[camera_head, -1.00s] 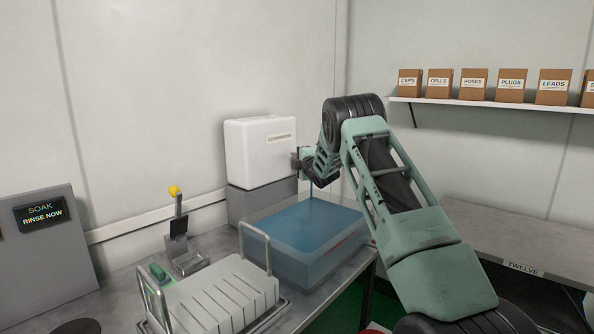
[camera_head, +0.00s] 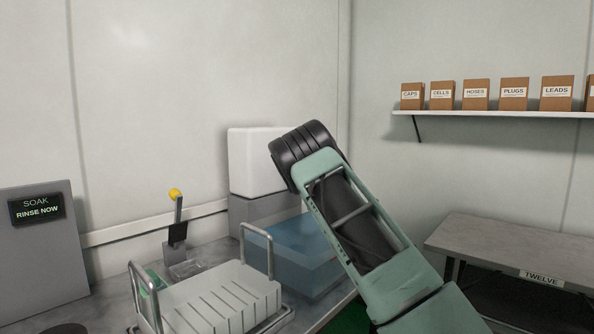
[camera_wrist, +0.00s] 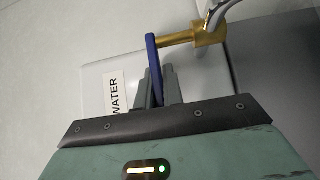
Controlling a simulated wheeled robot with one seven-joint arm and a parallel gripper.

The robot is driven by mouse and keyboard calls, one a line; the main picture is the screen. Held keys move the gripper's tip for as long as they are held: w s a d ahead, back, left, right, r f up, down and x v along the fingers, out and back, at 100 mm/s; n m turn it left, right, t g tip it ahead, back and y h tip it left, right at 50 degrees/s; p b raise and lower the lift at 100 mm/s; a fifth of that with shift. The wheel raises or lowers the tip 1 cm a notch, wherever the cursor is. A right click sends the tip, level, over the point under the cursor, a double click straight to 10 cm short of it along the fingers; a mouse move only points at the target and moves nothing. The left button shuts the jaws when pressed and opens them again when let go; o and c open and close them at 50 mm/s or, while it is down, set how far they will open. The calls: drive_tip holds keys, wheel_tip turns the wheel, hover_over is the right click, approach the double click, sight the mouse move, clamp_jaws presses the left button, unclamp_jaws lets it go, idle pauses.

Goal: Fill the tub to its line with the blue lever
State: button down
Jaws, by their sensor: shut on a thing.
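The blue lever (camera_wrist: 152,52) joins a brass valve (camera_wrist: 196,37) in the wrist view. My gripper (camera_wrist: 158,82) is shut on the lever's lower part. A curved metal spout (camera_wrist: 222,12) runs from the valve out of the picture, so its outlet and any flow are not seen. The tub (camera_head: 305,270) is clear, with blue liquid in it, and stands on the bench in the head view. My arm covers its right side, and its fill line is not visible. My gripper is hidden behind my arm in the head view.
A white tank (camera_head: 256,160), labelled WATER (camera_wrist: 117,92), stands behind the tub. A white rack (camera_head: 215,300) with metal handles is in front. A yellow-knobbed lever (camera_head: 176,215) and a panel (camera_head: 36,209) reading "SOAK, RINSE NOW" are at left.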

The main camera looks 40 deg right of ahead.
drive_tip(key=c, duration=1.5)
unclamp_jaws()
drive_tip(key=v, duration=1.7)
drive_tip(key=shift+s+a, duration=0.15)
drive_tip(key=shift+a, duration=0.05)
